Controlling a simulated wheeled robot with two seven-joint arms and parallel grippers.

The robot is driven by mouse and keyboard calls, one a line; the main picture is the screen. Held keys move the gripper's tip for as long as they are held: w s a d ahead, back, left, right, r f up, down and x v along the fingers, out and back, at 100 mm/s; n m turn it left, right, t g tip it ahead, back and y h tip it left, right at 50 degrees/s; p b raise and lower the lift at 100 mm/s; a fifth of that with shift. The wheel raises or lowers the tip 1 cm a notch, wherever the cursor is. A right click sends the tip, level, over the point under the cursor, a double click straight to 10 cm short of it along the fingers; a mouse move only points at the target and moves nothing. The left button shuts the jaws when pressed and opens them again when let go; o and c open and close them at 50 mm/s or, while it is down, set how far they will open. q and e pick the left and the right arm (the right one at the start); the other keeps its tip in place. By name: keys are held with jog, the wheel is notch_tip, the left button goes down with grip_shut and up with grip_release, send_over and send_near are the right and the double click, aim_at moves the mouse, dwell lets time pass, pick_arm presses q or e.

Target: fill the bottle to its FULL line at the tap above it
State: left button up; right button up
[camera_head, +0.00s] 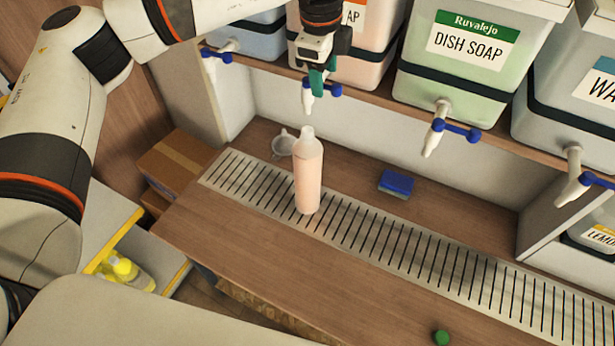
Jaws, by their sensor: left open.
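The bottle (308,182) stands upright on the slotted drain strip, uncapped. It looks pink over most of its height, with a paler neck; I cannot make out a FULL line. Above it is the white tap (308,103) of the pink drum (368,50), with a blue handle (334,90). No stream shows between spout and bottle mouth. My left gripper (317,84) has teal fingers and is open at this tap, beside the handle; whether it touches is unclear. The gripper partly hides the tap and the drum's label. My right gripper is not in view.
A green dish soap drum (462,85) with its own tap (436,130) is to the right. A white funnel-like cup (283,144) is behind the bottle. A blue sponge (397,182) and a green cap (441,338) lie on the right.

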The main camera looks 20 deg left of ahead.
pick_arm(q)
jog(key=r, duration=0.2)
jog(key=r+p, duration=0.1)
jog(key=r, duration=0.1)
jog(key=shift+s, duration=0.3)
dwell(0.3)
notch_tip(320, 180, up, 12)
jog(key=s+b, duration=0.2)
jog(key=b, duration=0.2)
jog(key=shift+s+a, duration=0.15)
jog(key=shift+f, duration=0.15)
